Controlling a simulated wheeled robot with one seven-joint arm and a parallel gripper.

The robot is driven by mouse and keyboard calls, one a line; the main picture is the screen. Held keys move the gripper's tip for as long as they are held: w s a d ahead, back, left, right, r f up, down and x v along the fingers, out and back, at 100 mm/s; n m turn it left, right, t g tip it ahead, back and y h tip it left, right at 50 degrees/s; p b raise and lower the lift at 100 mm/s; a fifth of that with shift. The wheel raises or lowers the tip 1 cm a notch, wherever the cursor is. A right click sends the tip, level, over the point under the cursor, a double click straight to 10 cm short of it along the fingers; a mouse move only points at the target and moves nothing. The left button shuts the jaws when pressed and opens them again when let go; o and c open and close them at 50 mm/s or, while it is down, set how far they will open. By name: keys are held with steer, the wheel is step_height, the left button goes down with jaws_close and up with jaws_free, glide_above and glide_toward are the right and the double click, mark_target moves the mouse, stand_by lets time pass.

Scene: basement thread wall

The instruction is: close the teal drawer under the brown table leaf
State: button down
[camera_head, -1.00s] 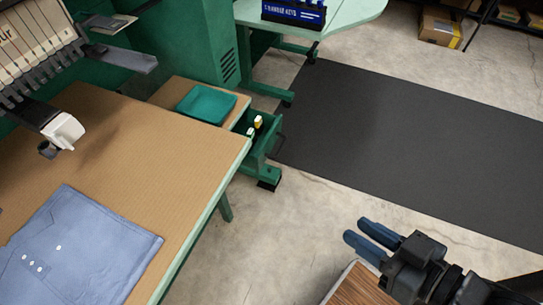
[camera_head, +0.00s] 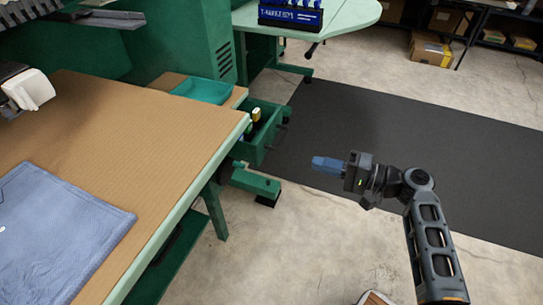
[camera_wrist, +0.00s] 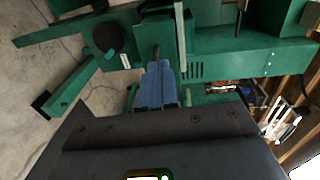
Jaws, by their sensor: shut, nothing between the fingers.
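The teal drawer (camera_head: 249,152) stands pulled out under the brown table leaf (camera_head: 238,97) in the head view. Small bottles (camera_head: 256,115) with white and yellow tops stand inside it. A dark handle (camera_head: 284,124) is on its outer right face. My gripper (camera_head: 315,163) is to the right of the drawer, its blue fingers together and pointing left toward it, with a gap between. In the wrist view the shut fingers (camera_wrist: 157,68) point at green machinery; I cannot clearly tell the drawer front there.
The large brown table (camera_head: 140,130) with a blue shirt (camera_head: 55,225) is at left. A green foot (camera_head: 256,183) sits below the drawer. A black mat (camera_head: 410,135) and open floor lie at right.

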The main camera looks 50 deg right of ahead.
steer(key=d+r+t, duration=0.1)
glide_toward(261, 140)
steer(key=shift+y, duration=0.3)
steer(key=x, duration=0.7)
steer(key=shift+d+f+b, duration=0.1)
steer(key=shift+d+b, duration=0.15)
steer(key=shift+b, duration=0.1)
steer(key=b+x, duration=0.2)
steer(key=x, duration=0.6)
steer(key=shift+w+a, duration=0.1)
steer(key=shift+w, duration=0.2)
